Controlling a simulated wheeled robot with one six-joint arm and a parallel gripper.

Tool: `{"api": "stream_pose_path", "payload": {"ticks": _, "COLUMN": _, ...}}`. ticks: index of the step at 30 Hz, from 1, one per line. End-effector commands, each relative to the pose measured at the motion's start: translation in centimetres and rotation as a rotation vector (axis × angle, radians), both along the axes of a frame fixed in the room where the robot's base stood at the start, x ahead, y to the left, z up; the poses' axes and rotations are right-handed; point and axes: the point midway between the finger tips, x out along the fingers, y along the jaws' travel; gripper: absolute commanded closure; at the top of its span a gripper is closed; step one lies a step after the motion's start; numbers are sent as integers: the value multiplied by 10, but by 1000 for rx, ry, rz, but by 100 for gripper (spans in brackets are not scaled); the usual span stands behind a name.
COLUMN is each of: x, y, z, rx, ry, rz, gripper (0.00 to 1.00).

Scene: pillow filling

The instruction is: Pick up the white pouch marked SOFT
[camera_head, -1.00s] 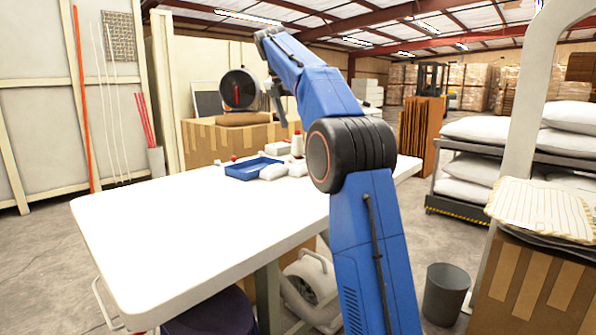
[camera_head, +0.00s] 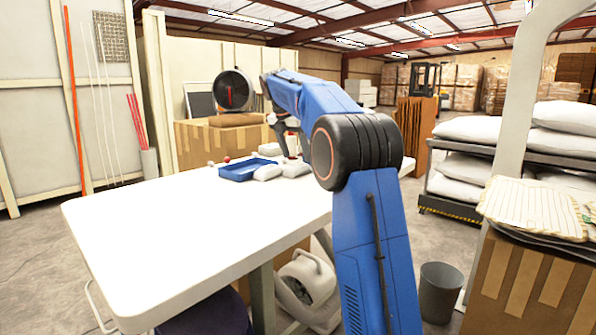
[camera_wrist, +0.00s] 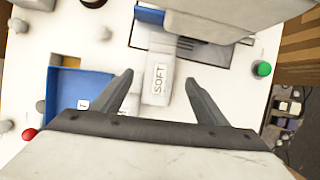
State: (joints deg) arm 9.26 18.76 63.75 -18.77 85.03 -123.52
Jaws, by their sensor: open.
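The white pouch marked SOFT (camera_wrist: 158,84) lies on the white table in the wrist view, its label facing up. My gripper (camera_wrist: 159,77) is open, one finger on each side of the pouch with gaps between. I cannot tell how high the fingers are above the table. In the head view my gripper (camera_head: 290,146) is over the far end of the table, by several small white things. I cannot tell there which one is the SOFT pouch.
A blue tray (camera_head: 238,171) lies left of the gripper; the wrist view shows it (camera_wrist: 66,80) too. A green-capped thing (camera_wrist: 262,69) is to the right, and a red ball (camera_wrist: 29,134) at the left. The near table (camera_head: 180,220) is clear.

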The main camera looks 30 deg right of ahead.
Motion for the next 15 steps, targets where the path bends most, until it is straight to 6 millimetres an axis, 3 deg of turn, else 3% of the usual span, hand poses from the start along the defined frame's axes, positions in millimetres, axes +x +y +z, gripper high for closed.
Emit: {"api": "stream_pose_path", "payload": {"ticks": 15, "x": 9, "y": -21, "z": -46, "rx": 1, "ry": 1, "rz": 0, "gripper": 33}}
